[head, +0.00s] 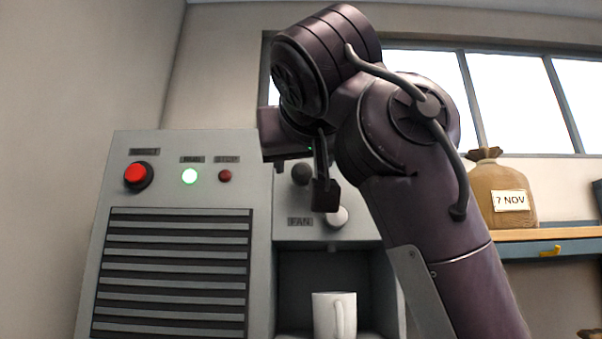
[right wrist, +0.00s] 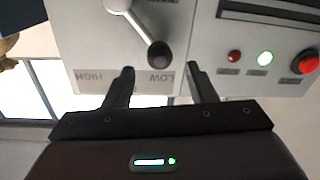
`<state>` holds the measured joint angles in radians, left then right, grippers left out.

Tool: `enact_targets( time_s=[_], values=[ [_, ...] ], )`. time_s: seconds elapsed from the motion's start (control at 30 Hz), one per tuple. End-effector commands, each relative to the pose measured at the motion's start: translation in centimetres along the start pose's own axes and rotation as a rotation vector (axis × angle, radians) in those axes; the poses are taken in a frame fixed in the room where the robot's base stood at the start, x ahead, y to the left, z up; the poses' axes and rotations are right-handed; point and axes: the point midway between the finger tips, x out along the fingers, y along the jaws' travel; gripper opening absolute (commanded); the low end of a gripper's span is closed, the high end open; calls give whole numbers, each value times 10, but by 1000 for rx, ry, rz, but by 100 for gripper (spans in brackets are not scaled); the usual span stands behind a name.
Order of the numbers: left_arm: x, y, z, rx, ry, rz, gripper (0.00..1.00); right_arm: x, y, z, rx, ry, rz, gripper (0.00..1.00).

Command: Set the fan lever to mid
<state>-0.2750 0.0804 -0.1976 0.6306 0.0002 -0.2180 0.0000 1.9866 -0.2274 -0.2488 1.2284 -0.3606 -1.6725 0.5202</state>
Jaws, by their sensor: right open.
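The fan lever has a dark round knob (head: 302,173) and a pale hub (head: 337,217), on the grey machine panel above the FAN label. In the right wrist view, which is upside down, the knob (right wrist: 160,54) is beside the LOW label (right wrist: 160,77), away from the HIGH label (right wrist: 90,77). The lever points to LOW. My right gripper (right wrist: 160,68) is open, its two fingertips on either side of the knob and just short of it. In the head view the right gripper (head: 323,195) is in front of the panel, partly hiding the lever. My left gripper is not in view.
The panel's left part holds a red button (head: 136,174), a lit green lamp (head: 189,176), a small red lamp (head: 225,176) and a slatted grille (head: 175,270). A white mug (head: 325,315) stands in the bay below the lever. A sack (head: 500,195) sits on a shelf at right.

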Motion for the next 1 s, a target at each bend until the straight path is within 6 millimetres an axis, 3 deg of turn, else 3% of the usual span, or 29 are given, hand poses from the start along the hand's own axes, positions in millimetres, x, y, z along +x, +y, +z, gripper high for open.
enact_targets(
  time_s=[0.1,0.27,0.37,0.6,0.7,1.0],
  values=[
    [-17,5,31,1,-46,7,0,22,2,-4,0,-5,2,51],
    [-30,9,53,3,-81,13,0,46,2,-3,0,-4,2,51],
    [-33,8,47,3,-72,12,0,56,1,-1,0,-4,0,51],
    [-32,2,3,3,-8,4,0,61,0,0,0,-1,-1,51],
    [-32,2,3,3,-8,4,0,61,0,1,0,-1,-1,51],
    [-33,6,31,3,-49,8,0,61,0,1,0,-2,-1,14]
  ],
)
